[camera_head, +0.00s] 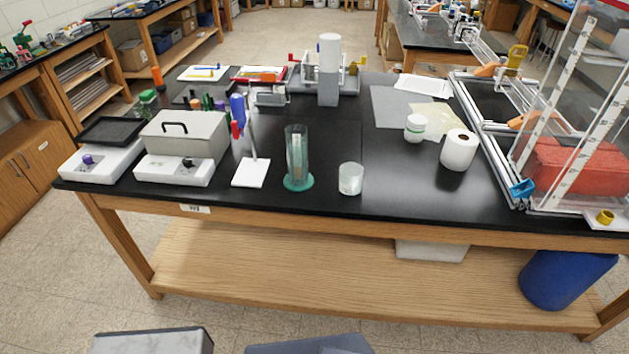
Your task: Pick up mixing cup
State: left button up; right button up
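A small translucent, whitish cup (350,179), which looks like the mixing cup, stands upright near the front edge of the black-topped bench (390,205). It is just right of a clear graduated cylinder (297,155) on a green base, with a small gap between them. Nothing touches the cup, and I cannot make out any contents. Neither of my grippers shows in the head view.
A white paper roll (458,150) and a white jar with a green band (415,127) stand to the cup's right. A white stand base (251,172) and a lidded grey bath (184,138) are left. A clear tank (575,120) fills the right end. Bench around the cup's right is clear.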

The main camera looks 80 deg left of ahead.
aim_at(351, 174)
jog(key=u, duration=2.55)
jog(key=j, duration=0.1)
